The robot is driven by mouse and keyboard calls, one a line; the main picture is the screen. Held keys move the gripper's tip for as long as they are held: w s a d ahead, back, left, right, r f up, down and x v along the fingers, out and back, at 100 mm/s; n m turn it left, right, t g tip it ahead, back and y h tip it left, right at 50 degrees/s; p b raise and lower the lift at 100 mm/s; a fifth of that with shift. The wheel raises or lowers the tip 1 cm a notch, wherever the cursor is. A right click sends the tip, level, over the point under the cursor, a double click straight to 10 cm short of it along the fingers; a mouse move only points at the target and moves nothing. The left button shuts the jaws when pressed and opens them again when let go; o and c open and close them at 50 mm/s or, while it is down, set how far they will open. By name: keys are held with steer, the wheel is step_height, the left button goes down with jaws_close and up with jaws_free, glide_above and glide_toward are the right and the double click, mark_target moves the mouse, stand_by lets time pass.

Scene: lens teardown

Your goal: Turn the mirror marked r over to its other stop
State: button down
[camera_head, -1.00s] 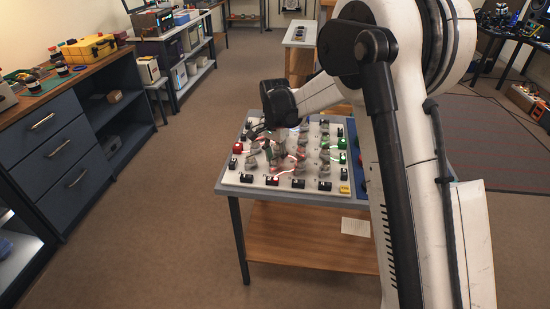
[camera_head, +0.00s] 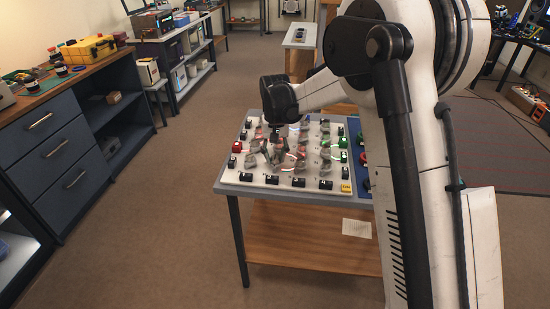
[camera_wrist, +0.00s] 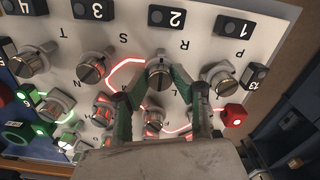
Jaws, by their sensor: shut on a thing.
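In the wrist view, the mirror mount by the letter R (camera_wrist: 159,65) is a round metal post with a slotted top, on the white board near the tile marked 2. My gripper (camera_wrist: 162,80) has its two green-grey fingers on either side of this post and is shut on it. The fingers hide parts of the post's sides, and the tilt of its mirror is not clear.
Similar posts (camera_wrist: 92,68) and (camera_wrist: 220,75) stand close on both sides. Red glowing lines (camera_wrist: 125,72) cross the board (camera_head: 232,178). A red block (camera_wrist: 234,114) sits beside my right finger, and black numbered tiles (camera_wrist: 165,17) line the edge.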

mark_target(275, 157)
steer(key=n, duration=0.4)
steer(key=shift+n+b, duration=0.3)
steer(key=shift+b, duration=0.05)
steer(key=shift+n, duration=2)
steer(key=c, duration=1.5)
jaws_free()
steer(key=shift+o, duration=0.2)
step_height(275, 157, up, 12)
